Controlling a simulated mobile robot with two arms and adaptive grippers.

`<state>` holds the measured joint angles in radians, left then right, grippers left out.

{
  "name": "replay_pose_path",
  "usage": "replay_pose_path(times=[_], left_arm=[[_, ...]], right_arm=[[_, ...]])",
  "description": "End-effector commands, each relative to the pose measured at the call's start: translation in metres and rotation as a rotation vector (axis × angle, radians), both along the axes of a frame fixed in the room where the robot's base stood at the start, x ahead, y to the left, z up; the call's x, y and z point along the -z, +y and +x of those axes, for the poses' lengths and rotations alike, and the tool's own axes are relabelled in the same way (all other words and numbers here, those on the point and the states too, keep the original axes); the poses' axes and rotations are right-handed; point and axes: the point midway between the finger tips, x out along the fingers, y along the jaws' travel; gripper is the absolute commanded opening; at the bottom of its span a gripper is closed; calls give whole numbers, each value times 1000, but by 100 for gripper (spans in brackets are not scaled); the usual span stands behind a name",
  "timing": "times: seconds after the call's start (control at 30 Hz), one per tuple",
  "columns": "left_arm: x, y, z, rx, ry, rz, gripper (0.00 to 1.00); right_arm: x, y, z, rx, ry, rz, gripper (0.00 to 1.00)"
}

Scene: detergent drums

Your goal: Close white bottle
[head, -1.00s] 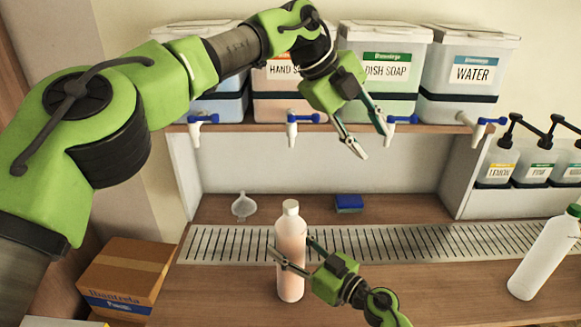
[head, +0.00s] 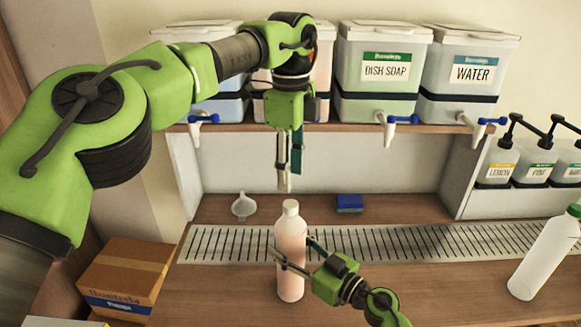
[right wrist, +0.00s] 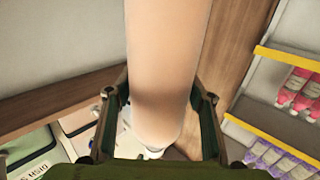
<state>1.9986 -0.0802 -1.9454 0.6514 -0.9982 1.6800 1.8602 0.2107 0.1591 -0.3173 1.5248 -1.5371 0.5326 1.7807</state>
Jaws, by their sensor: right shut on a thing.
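The bottle (head: 291,268) with peach-pink contents stands upright at the front of the counter. A white cap (head: 290,207) sits on its neck; I cannot tell how tight it is. My right gripper (head: 291,247) is shut around the bottle's middle. In the right wrist view the bottle (right wrist: 165,55) fills the space between the fingers. My left gripper (head: 289,188) points straight down above the cap, clear of it.
A white bottle with a green cap (head: 543,258) stands at the right. A small white funnel (head: 244,206) and a blue sponge (head: 349,203) lie behind the drain grate (head: 420,242). Labelled drums with taps, such as dish soap (head: 378,70), line the shelf above. A cardboard box (head: 126,275) is at lower left.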

Motion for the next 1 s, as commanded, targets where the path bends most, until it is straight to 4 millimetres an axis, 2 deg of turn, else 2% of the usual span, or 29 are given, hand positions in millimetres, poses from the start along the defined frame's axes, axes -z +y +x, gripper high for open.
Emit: replay_pose_path(times=[0.3,0.5,0.9,0.93,1.0], left_arm=[[47,1,0,1,3,0,37],[70,1,0,0,3,-1,37],[76,0,0,0,0,-2,37],[76,0,0,0,0,-2,32],[76,0,0,0,0,-2,14]], right_arm=[[0,0,0,1,0,0,0],[0,0,0,1,0,0,0],[0,0,0,1,0,0,0],[0,0,0,1,0,0,0],[0,0,0,1,0,0,0]])
